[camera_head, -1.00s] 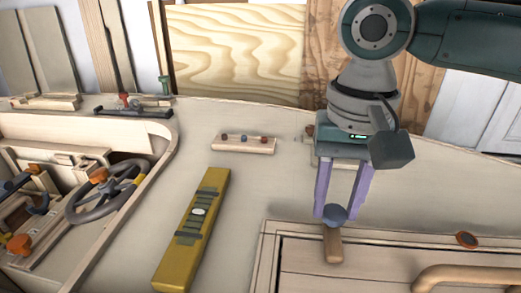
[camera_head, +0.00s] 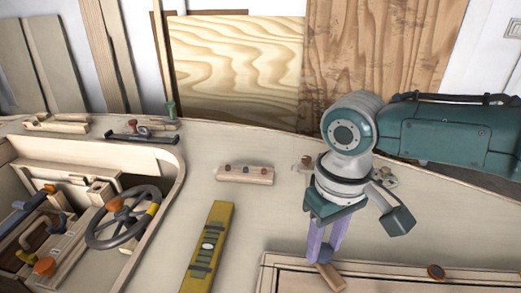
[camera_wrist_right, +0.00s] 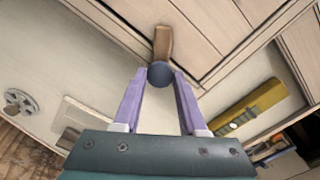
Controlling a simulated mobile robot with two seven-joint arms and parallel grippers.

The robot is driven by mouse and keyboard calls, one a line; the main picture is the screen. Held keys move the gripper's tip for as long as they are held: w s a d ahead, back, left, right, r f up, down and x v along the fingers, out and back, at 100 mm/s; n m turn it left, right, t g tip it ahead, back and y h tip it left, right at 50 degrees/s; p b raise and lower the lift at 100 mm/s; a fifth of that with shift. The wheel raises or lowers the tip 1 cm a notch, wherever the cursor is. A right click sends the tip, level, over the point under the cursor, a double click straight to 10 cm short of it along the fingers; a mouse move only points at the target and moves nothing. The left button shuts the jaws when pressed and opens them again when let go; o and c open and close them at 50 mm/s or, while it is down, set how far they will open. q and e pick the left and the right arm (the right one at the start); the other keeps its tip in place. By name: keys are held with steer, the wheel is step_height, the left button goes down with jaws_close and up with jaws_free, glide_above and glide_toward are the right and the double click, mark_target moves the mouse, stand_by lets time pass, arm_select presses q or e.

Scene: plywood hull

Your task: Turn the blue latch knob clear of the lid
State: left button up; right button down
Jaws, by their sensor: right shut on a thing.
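The blue latch knob (camera_head: 326,254) sits at the near end of my right gripper, with a wooden latch bar (camera_head: 331,278) running from it. My right gripper (camera_head: 324,250) points down, its two lilac fingers shut on the knob. In the right wrist view the round knob (camera_wrist_right: 160,74) is between the fingertips (camera_wrist_right: 160,78), and the bar (camera_wrist_right: 163,43) reaches from it over the edge of the lid (camera_wrist_right: 213,28). In the head view the bar slants down and right, and still overlaps the lid's frame corner. My left gripper is not in view.
A yellow level (camera_head: 207,250) lies left of the latch. A steering wheel (camera_head: 122,218) stands in the left recess. Bare deck lies between.

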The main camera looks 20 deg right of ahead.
steer(key=n, duration=0.3)
steer(key=shift+r+p, duration=0.1)
steer(key=shift+p, duration=0.3)
steer(key=n, duration=0.3)
steer(key=shift+p, duration=0.35)
steer(key=n, duration=0.4)
steer(key=shift+n, duration=1.7)
steer(key=shift+c, duration=2.2)
jaws_free()
